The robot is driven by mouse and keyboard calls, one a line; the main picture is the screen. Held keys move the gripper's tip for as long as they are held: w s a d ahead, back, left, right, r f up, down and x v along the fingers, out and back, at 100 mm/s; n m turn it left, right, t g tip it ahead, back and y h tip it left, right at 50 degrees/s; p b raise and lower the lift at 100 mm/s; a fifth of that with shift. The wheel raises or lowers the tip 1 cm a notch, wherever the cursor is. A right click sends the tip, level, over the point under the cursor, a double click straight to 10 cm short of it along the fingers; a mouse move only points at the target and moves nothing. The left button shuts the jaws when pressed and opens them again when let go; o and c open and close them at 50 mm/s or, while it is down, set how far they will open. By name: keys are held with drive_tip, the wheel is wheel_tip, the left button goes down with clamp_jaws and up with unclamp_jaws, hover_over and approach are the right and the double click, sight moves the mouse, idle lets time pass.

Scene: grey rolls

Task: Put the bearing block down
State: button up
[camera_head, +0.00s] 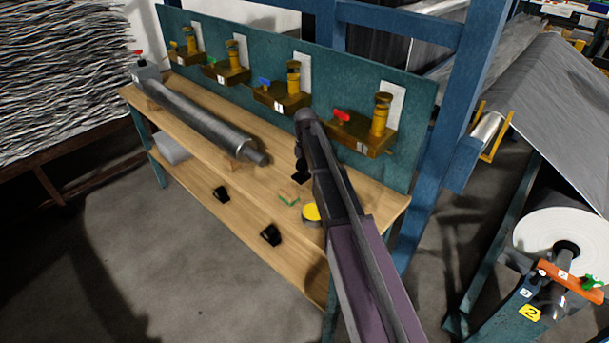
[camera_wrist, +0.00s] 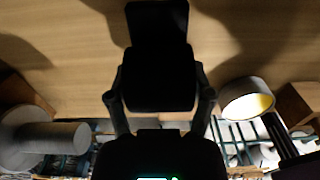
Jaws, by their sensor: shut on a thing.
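The bearing block (camera_wrist: 158,75) is a black block with a narrower upright part, in the middle of the wrist view. My gripper (camera_wrist: 160,102) is shut on it, with one finger at each side. Pale wood fills the view behind the block; I cannot tell whether the block touches it. In the head view my arm reaches over the right part of the wooden bench (camera_head: 262,186) and hides most of the gripper. A small black shape (camera_head: 301,177) shows beside the arm there, seemingly the held block.
A long grey roller (camera_head: 200,118) lies along the bench on wooden supports. Two other black blocks (camera_head: 221,194) (camera_head: 270,235) are nearer the front. A yellow-topped round thing (camera_head: 312,212) and a green piece (camera_head: 289,200) lie close to my arm. Brass fittings (camera_head: 365,130) line the green back panel.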

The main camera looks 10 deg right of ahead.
sight(306, 172)
drive_tip(key=shift+f+b, duration=1.1)
drive_tip(key=shift+f, duration=0.35)
drive_tip(key=shift+f, duration=0.15)
drive_tip(key=o, duration=1.3)
wheel_tip(306, 172, up, 12)
drive_tip(key=p, duration=1.2)
drive_tip(key=shift+r, duration=0.2)
